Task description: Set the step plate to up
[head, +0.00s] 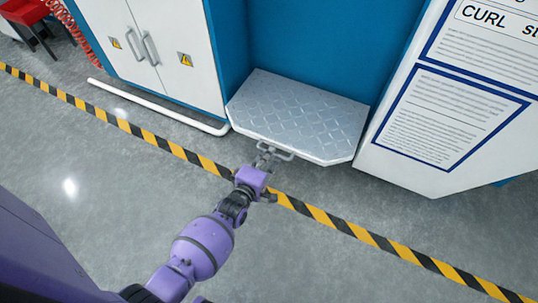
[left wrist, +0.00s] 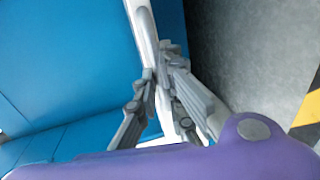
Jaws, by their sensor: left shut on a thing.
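The step plate (head: 300,113) is a silver diamond-tread plate with cut front corners. It sticks out from the blue panel between two white cabinets and looks about level. A small grey handle (head: 284,156) is at its front edge. My left gripper (head: 266,152) reaches the front edge from below in the picture and is shut on the handle. In the left wrist view, the fingers (left wrist: 158,80) close at a pale strip, seemingly the plate's edge (left wrist: 144,25); the handle is mostly hidden there. My right gripper is not in view.
A white double-door cabinet (head: 150,45) stands left, with a low white rail (head: 160,108) before it. A white panel with printed sheets (head: 445,115) stands right. A yellow-black floor stripe (head: 330,220) crosses open grey floor. A red stand (head: 25,12) is far left.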

